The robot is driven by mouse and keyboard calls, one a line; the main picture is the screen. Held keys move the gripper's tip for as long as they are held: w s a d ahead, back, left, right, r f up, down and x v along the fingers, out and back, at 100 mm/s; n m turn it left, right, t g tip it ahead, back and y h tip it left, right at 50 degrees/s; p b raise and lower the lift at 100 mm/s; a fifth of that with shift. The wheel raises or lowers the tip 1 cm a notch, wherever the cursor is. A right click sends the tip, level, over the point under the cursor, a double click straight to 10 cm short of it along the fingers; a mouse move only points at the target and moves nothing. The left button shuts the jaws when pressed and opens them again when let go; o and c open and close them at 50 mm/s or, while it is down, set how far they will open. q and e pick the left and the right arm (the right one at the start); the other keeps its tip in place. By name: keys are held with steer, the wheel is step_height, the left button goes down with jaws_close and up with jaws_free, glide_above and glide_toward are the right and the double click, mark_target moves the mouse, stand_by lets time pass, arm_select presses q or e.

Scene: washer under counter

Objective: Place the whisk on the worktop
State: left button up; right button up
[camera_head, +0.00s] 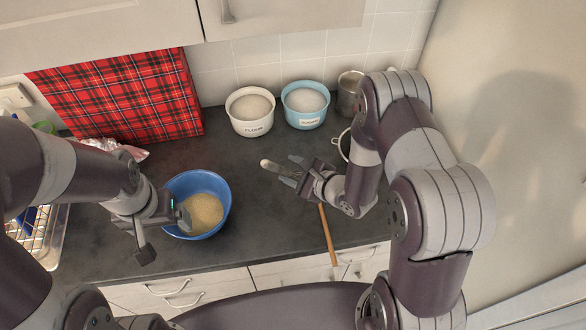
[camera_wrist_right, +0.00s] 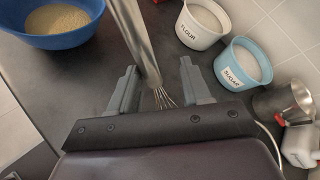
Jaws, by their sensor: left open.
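The whisk has a metal handle (camera_head: 269,165) that sticks out to the left past my right gripper (camera_head: 293,172). In the right wrist view the whisk (camera_wrist_right: 146,50) runs between the two fingers of my right gripper (camera_wrist_right: 160,88), with its wires lower in the picture. The fingers stand apart, with a gap beside the whisk on the right. I cannot tell whether the whisk touches the dark worktop (camera_head: 262,225). My left gripper (camera_head: 165,228) is open at the blue bowl, with one finger over the bowl and the other outside it.
The blue bowl (camera_head: 226,198) holds a pale yellow mix. A flour bowl (camera_head: 233,122), a sugar bowl (camera_head: 291,115) and a metal mug (camera_head: 348,98) stand at the back. A wooden stick (camera_head: 327,235) crosses the front edge. The worktop between bowl and stick is clear.

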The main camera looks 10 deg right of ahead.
steer(key=shift+r, duration=0.1)
steer(key=r+v, duration=0.1)
steer(key=v, duration=1.1)
steer(key=w+d+n+g+h, duration=0.25)
steer(key=d+n+h, duration=0.3)
steer(key=n, duration=0.45)
steer(key=s+a+r+n+g+h, duration=0.2)
steer(key=s+r+n+g, duration=0.3)
steer(key=s+n, duration=0.4)
steer(key=a+n+g, duration=0.1)
steer(key=n, duration=0.2)
steer(key=shift+s+r+n+b, duration=0.2)
steer(key=shift+s+n+b, duration=0.1)
steer(key=shift+n, duration=0.1)
steer(key=shift+w+f+g, duration=0.1)
steer(key=shift+g, duration=0.15)
